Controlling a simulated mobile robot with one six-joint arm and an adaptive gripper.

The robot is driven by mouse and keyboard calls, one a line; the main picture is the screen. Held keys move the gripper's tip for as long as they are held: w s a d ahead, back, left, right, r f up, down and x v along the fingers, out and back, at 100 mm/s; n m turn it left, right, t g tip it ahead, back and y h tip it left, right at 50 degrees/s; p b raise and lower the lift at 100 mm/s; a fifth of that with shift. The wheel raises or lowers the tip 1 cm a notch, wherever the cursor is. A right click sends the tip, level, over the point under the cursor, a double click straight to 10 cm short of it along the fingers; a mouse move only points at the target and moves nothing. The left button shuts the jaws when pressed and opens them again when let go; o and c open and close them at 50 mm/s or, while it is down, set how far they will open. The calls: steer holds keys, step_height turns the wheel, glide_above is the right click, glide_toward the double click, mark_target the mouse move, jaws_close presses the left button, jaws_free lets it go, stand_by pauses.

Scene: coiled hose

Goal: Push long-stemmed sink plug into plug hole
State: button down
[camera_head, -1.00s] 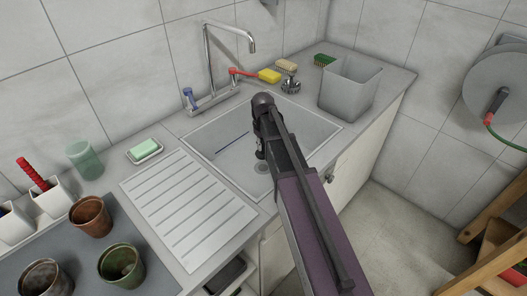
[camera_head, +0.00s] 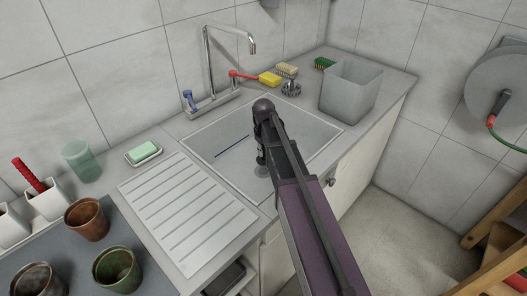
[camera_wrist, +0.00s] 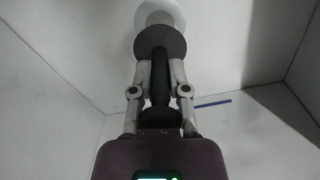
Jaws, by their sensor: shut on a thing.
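The long-stemmed sink plug shows in the wrist view, with a dark round head (camera_wrist: 164,42) and a dark stem (camera_wrist: 160,75). My gripper (camera_wrist: 160,72) is shut on the stem, one finger on each side. Beyond the head, a pale ring with a lighter centre, the plug hole (camera_wrist: 160,10), is partly covered by it. In the head view my gripper (camera_head: 261,160) is down inside the sink basin (camera_head: 215,131), just above the plug hole (camera_head: 262,171). My arm hides most of the plug there. I cannot tell whether the plug touches the hole.
A thin dark blue strip (camera_head: 232,146) lies in the basin to the left. The tap (camera_head: 209,70) stands behind. A grey bin (camera_head: 350,92) stands right of the sink, and a ribbed drainer (camera_head: 187,215) lies left, with pots (camera_head: 87,219) beyond it.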

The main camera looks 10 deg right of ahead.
mark_target(264, 159)
steer(key=shift+f+b, duration=1.9)
steer(key=shift+f, duration=0.2)
steer(key=shift+f+b, duration=0.75)
stand_by(0.7)
steer(key=shift+s, duration=0.1)
stand_by(1.0)
steer(key=c, duration=0.5)
jaws_free()
steer(key=shift+c, duration=0.2)
steer(key=shift+r, duration=0.2)
